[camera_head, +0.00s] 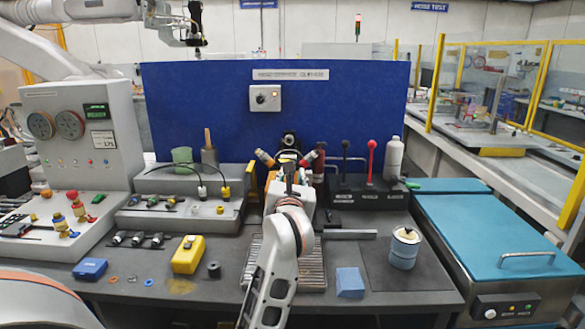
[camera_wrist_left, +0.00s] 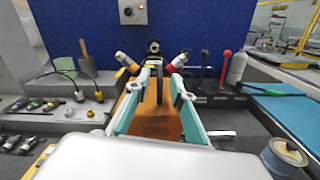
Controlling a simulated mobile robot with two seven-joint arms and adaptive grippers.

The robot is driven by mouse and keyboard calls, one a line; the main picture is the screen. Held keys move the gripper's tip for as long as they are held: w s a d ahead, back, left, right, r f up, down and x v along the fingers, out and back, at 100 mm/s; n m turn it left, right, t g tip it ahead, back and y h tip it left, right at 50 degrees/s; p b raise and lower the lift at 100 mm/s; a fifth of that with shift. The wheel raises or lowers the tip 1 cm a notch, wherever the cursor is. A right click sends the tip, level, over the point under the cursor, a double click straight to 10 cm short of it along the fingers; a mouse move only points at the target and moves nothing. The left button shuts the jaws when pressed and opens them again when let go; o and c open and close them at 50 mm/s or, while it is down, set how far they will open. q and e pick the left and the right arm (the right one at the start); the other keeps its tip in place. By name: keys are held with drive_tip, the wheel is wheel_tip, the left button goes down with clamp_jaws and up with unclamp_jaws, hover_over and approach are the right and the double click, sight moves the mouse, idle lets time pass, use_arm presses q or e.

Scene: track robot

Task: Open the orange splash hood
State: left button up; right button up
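The orange splash hood (camera_wrist_left: 155,125) shows in the left wrist view as an orange panel sloping up between my fingers. A dark upright bar (camera_wrist_left: 160,92) stands in front of its middle. My left gripper (camera_wrist_left: 158,80) is open, with one finger on each side of the bar. I cannot tell whether the fingers touch it. In the head view my left gripper (camera_head: 290,178) is at the middle of the bench and its arm hides most of the hood. My right gripper is not in view.
A blue panel with a dial box (camera_head: 265,98) stands behind. A black lever block (camera_head: 365,194), a white bottle (camera_head: 393,158) and a blue-lidded unit (camera_head: 490,240) are on the right. A yellow box (camera_head: 188,254) and a round tin (camera_head: 404,250) are near the front.

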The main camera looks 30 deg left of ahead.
use_arm(q)
drive_tip(key=x, duration=0.5)
clamp_jaws()
